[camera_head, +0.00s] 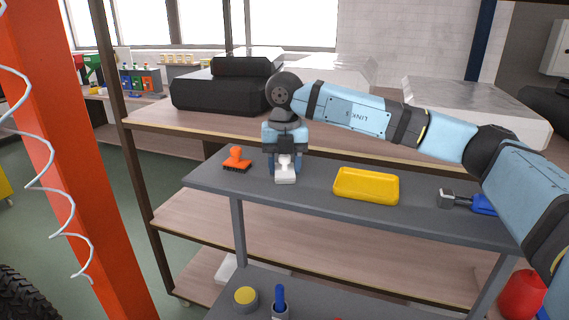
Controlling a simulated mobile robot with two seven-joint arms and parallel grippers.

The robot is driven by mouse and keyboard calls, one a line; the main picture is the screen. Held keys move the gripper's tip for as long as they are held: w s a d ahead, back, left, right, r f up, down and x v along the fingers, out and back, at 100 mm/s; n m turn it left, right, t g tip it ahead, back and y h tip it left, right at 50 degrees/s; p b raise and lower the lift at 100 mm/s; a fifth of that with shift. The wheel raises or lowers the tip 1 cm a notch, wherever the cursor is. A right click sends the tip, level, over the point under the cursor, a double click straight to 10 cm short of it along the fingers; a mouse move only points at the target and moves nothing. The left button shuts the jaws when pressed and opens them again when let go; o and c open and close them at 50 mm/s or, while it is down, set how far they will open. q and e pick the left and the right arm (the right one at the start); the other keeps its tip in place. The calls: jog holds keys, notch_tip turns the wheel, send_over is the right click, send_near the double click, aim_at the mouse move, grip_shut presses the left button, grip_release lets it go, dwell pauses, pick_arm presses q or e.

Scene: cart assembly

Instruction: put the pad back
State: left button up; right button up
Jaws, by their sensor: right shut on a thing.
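My right gripper (285,163) reaches down from the right over the grey top of the cart (320,216). It is shut on a small white block (286,177), which looks like the pad. The block is at or just above the cart top; whether it touches cannot be told. The gripper fingers hide its upper part. My left gripper is out of view.
An orange-handled brush (237,157) stands left of the gripper. A yellow tray (366,187) lies to the right, and a blue-handled hammer (470,202) farther right. A lower shelf holds a yellow-topped tin (246,297). An orange post (65,160) rises at left.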

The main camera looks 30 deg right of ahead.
jog(key=o, duration=1)
jog(key=shift+f, duration=0.15)
jog(key=shift+o, duration=0.2)
jog(key=shift+r, duration=0.65)
notch_tip(320, 180, up, 11)
jog(key=shift+r+b, duration=0.1)
jog(key=shift+b, duration=0.6)
